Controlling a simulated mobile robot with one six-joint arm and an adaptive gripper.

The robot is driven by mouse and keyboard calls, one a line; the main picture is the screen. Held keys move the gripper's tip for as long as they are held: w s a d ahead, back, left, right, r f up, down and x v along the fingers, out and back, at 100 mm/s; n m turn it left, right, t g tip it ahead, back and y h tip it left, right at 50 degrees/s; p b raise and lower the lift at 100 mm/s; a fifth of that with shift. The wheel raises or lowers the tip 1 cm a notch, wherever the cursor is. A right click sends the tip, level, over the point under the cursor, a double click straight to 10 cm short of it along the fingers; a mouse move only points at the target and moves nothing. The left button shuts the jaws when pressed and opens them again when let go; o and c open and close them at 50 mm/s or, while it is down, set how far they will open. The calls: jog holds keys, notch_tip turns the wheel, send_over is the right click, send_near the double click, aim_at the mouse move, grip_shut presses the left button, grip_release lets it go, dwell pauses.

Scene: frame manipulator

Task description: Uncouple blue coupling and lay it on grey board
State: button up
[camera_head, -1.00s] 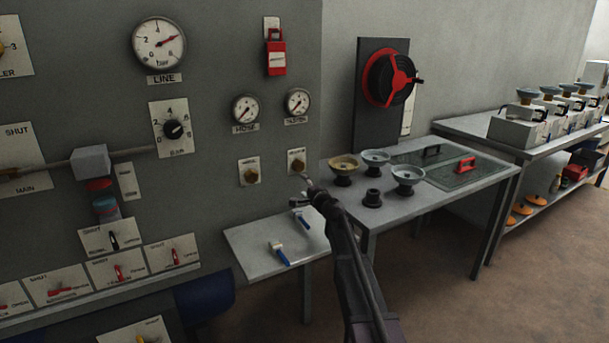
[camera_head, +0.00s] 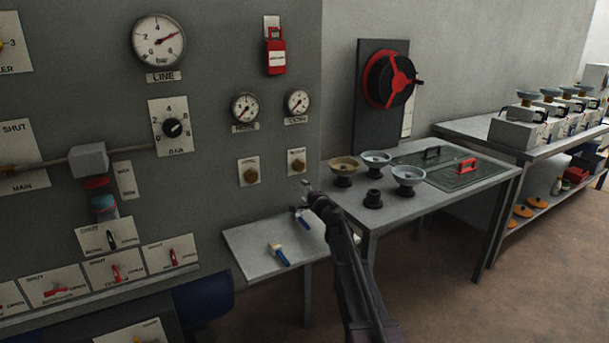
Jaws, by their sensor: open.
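A short blue-grey cylinder (camera_head: 104,208) hangs below the grey block (camera_head: 90,160) on the wall pipe at left, under a red ring (camera_head: 96,183); it looks like the blue coupling. A low pale grey shelf (camera_head: 250,262) juts out below the gauges; it may be the grey board, but I cannot be sure. My gripper (camera_head: 307,188) is open, just below the right brass knob (camera_head: 297,168) and above the shelf's right end. It is well to the right of the coupling and apart from it. Its small fingertips show no held object.
A blue-handled tool (camera_head: 279,255) lies on the shelf, and another blue-handled item (camera_head: 303,218) is at its back right. Lever switches (camera_head: 116,272) line the panel below the coupling.

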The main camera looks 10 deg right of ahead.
aim_at(302, 220)
jog(key=shift+f+b, duration=3.05)
jog(key=shift+f, duration=0.1)
jog(key=shift+s+f+b, duration=0.1)
jog(key=shift+f+b, duration=0.35)
jog(key=shift+b, duration=0.2)
